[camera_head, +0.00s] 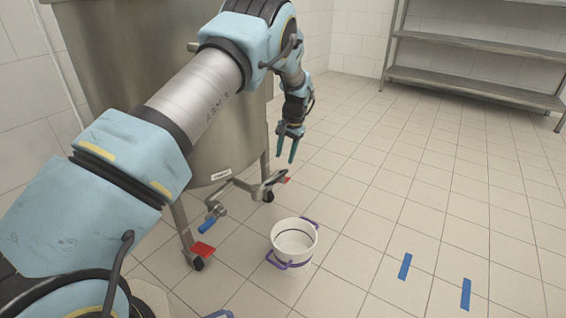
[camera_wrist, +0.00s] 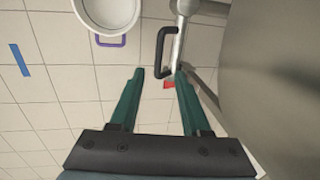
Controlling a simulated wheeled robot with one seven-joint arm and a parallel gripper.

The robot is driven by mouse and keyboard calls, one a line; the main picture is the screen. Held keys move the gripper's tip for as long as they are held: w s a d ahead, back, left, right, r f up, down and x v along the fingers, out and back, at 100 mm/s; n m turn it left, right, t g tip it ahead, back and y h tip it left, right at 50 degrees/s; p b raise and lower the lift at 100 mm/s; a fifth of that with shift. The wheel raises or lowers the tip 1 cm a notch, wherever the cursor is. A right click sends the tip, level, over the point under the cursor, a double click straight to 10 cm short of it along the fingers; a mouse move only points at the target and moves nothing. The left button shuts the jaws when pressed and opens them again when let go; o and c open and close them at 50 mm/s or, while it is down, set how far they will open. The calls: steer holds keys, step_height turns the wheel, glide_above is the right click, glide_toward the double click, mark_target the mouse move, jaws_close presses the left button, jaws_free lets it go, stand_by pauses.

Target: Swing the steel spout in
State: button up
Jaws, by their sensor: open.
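The steel spout (camera_head: 248,187) is a thin bent pipe low on the front of the big steel tank (camera_head: 190,90). Its outer part reaches right, to below my gripper. In the wrist view the spout (camera_wrist: 180,38) runs at the top, with a dark loop handle (camera_wrist: 160,50) on its left side. My gripper (camera_head: 290,158) points down above the spout's outer end, fingers apart. In the wrist view my gripper (camera_wrist: 160,72) is open and empty, with the handle's lower end between or just beyond the fingertips; the depth is unclear.
A white bucket with purple handles (camera_head: 294,243) stands on the tiles, in front of the spout and apart from it. A blue valve lever (camera_head: 208,225) sits left of the spout. The tank stands on castors with red pedals (camera_head: 203,249). Floor at right is free, with blue tape marks (camera_head: 405,266).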

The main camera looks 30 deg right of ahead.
steer(key=shift+s+d+r, duration=0.1)
steer(key=shift+s+r, duration=0.05)
steer(key=shift+r, duration=0.55)
steer(key=shift+s+r, duration=0.1)
steer(key=shift+r, duration=0.55)
